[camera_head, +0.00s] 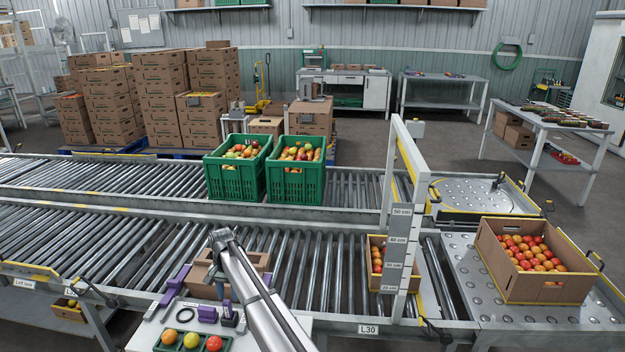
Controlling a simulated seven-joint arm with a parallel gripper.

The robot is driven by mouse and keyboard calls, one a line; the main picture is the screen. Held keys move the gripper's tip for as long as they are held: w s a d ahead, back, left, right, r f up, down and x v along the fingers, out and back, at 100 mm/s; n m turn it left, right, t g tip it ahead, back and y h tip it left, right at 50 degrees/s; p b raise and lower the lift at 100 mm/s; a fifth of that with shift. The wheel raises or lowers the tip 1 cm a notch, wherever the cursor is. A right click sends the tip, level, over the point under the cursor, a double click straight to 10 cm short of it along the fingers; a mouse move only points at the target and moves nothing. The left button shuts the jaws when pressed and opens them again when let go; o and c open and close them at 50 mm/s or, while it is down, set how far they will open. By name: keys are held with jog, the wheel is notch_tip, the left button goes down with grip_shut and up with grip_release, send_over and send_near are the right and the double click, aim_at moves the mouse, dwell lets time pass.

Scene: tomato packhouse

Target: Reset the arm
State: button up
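My arm reaches up from the bottom middle of the head view, and bends down at its far end. My gripper (220,290) hangs at that end, small and partly hidden, in front of an open cardboard box (258,262) on the near roller conveyor. I cannot tell whether its fingers are open or shut, and no held thing shows clearly. I cannot tell whether it touches the box.
A white stand (262,338) holds purple blocks, a black ring and a green tray (172,347) of tomatoes. A height gauge post (402,245) spans the near conveyor (330,270). A tomato box (540,290) sits right; two green crates (296,182) stand behind.

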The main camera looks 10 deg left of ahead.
jog(key=w+d+f+t, duration=0.2)
jog(key=w+d, duration=0.3)
jog(key=d, duration=0.7)
jog(key=w+d+f+t, duration=0.1)
jog(key=w+d+f, duration=0.3)
jog(key=d, duration=0.8)
jog(key=s+d+f+h, duration=0.1)
jog(key=s+d+f, duration=0.25)
jog(key=d, duration=0.25)
jog(key=s+d+f+g, duration=0.2)
jog(key=s+d+f, duration=0.65)
jog(key=s, duration=0.25)
jog(key=s+d+f+g, duration=0.2)
jog(key=s+d+f, duration=0.6)
jog(key=s, duration=0.4)
jog(key=s+d+f+g, duration=0.1)
jog(key=s+d, duration=0.1)
jog(key=s, duration=0.8)
jog(key=s+d+f+g, duration=0.2)
jog(key=s, duration=0.8)
jog(key=s+d+f+g+y, duration=0.1)
jog(key=s+d+f, duration=0.1)
jog(key=s, duration=0.9)
jog(key=shift+d+g, duration=0.3)
jog(key=shift+d, duration=0.25)
